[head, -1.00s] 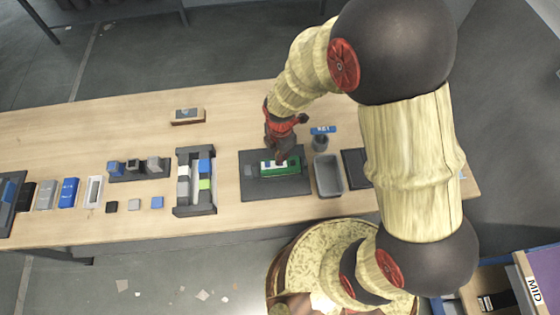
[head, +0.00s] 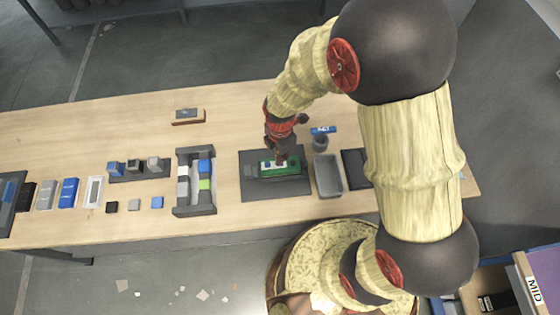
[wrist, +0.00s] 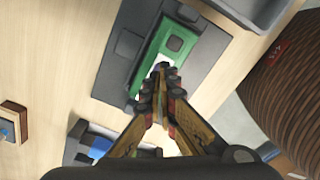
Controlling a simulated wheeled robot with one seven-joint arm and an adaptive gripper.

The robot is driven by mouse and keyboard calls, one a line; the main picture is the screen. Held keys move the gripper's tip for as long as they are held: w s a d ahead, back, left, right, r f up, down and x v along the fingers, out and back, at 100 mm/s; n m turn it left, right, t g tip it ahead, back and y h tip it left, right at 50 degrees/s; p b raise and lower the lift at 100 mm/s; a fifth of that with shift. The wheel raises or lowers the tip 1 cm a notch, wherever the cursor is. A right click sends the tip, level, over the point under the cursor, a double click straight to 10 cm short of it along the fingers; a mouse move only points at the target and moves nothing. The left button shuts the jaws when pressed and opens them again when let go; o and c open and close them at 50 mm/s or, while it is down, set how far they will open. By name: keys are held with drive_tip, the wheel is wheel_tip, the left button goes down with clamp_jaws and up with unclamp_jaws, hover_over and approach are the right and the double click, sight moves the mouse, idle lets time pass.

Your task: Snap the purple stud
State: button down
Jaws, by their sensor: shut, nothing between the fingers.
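A green board (head: 292,170) lies in a dark holder on a dark mat (head: 262,189) on the wooden table. In the wrist view the green board (wrist: 150,62) shows a dark square button and a pale patch. My gripper (head: 281,158) is shut and points down at the board. In the wrist view its fingertips (wrist: 161,78) are together over the board's near part and hide some of it. A small purplish spot, perhaps the purple stud (wrist: 158,66), shows just beyond the fingertips. I cannot tell whether they touch it or how it is seated.
A grey bin (head: 328,190) and a dark cup (head: 320,144) stand just right of the mat. A dark rack (head: 195,210) with coloured blocks stands left of it. Several small blocks and cases lie farther left. A wooden block (head: 187,121) lies at the back.

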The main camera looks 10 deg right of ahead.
drive_tip(key=shift+f+b, duration=0.75)
drive_tip(key=shift+f, duration=0.45)
idle(1.0)
drive_tip(key=shift+r, duration=0.15)
idle(0.5)
wheel_tip(320, 180, up, 8)
drive_tip(key=p, duration=0.6)
drive_tip(key=shift+r, duration=0.15)
idle(1.9)
